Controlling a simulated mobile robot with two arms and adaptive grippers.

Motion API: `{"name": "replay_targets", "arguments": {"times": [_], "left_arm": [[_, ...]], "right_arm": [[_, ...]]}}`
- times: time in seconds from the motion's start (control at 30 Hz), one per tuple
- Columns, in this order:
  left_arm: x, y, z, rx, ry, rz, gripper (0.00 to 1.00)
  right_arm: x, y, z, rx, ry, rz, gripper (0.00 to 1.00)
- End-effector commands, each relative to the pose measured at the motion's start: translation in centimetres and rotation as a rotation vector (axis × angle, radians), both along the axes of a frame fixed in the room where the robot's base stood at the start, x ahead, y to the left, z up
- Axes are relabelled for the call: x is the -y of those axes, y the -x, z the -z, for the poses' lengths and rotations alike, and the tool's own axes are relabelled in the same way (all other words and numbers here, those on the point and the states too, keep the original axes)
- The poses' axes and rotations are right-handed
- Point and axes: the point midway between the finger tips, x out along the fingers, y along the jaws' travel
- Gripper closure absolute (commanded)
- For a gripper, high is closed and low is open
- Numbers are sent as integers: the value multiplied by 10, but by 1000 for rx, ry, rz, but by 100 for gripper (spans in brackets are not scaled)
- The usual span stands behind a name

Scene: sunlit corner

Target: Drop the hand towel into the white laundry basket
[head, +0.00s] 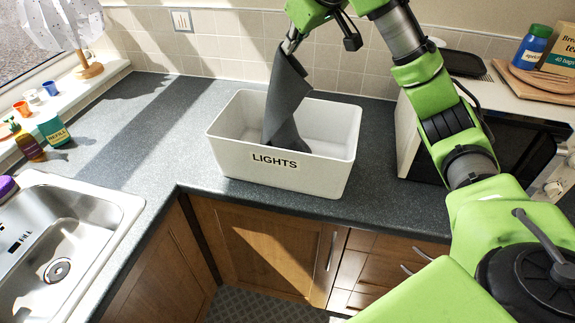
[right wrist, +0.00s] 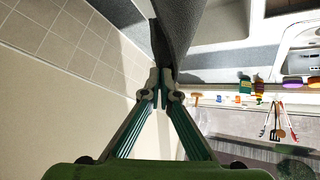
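The hand towel (head: 286,95) is dark grey and hangs from my right gripper (head: 291,42). Its lower end is inside the white laundry basket (head: 322,178), which is marked LIGHTS and stands on the worktop. The towel's upper part is above the basket's rim; whether its lower end touches the floor or wall of the basket I cannot tell. In the right wrist view the fingertips (right wrist: 161,82) are closed together on the towel (right wrist: 174,35). My left gripper is not in view.
A steel sink (head: 75,235) is at the left. Small pots and bottles line the window side. The worktop (head: 150,115) left of the basket is clear.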

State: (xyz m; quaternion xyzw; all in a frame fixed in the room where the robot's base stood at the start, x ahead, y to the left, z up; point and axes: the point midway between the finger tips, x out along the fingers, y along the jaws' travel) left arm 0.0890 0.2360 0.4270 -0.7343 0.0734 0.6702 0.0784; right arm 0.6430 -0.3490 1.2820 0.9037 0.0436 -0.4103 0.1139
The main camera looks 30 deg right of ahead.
Motion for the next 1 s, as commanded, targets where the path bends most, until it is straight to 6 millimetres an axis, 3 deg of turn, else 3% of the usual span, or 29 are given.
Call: {"name": "replay_targets", "arguments": {"times": [0.1,1.0], "left_arm": [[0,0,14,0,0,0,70],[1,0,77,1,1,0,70]], "right_arm": [[0,0,24,-2,1,0,100],[0,1,158,-2,0,-1,100]]}}
